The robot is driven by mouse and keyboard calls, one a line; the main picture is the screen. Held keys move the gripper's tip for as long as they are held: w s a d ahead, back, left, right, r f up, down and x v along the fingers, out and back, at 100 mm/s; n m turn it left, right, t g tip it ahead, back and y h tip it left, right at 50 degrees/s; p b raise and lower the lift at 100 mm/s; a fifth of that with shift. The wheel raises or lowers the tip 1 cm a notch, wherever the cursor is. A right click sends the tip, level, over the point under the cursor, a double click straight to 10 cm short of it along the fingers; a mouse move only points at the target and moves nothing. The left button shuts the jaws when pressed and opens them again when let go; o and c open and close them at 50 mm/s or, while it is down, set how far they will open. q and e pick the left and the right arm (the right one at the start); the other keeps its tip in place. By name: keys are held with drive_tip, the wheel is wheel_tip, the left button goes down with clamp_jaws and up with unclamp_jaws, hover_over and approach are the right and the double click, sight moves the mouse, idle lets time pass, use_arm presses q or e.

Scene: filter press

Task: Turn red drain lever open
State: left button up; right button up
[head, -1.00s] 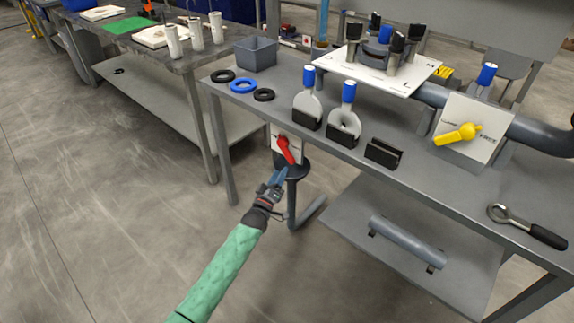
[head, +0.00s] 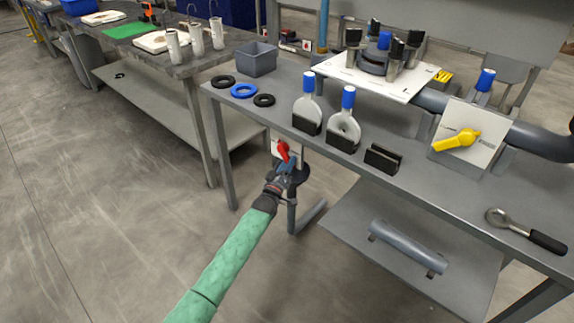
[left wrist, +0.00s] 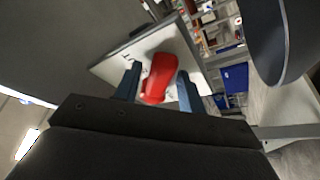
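The red drain lever (head: 283,151) sits on a white plate (head: 287,158) below the front edge of the workbench. In the left wrist view the red lever (left wrist: 158,78) lies between my two blue fingers, with the white plate (left wrist: 112,68) behind it. My left gripper (head: 286,166) is at the lever's lower end. Its fingers (left wrist: 158,84) are open, one on each side of the lever, with a gap visible at least on the right side. The lever's far end on the plate is partly hidden. My right gripper is not in view.
The grey workbench (head: 225,99) above carries rings, blue-handled valves and a yellow lever (head: 457,140). Floor to the left is clear.

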use_arm(q)
clamp_jaws()
drive_tip(key=shift+f, duration=0.1)
use_arm(e)
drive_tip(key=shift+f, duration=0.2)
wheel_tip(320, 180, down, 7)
drive_tip(key=b, duration=0.7)
use_arm(q)
drive_tip(key=w+a+m+g+h+b, duration=0.1)
drive_tip(key=m+h, duration=0.4)
drive_tip(key=m, duration=0.7)
drive_tip(key=w+a+m+g+h, duration=0.3)
drive_tip(key=a+m+g+h, duration=0.1)
drive_tip(key=m, duration=0.9)
drive_tip(key=shift+w+a+g+h+b, duration=0.4)
drive_tip(key=shift+a+g, duration=0.35)
drive_tip(key=shift+g, duration=0.35)
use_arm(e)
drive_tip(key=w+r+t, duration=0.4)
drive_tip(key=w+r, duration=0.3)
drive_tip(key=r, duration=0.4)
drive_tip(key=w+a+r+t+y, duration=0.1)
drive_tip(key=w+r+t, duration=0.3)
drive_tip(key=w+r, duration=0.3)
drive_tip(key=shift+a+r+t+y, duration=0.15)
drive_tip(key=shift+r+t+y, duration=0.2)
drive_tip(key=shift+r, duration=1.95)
use_arm(q)
drive_tip(key=shift+m, duration=0.3)
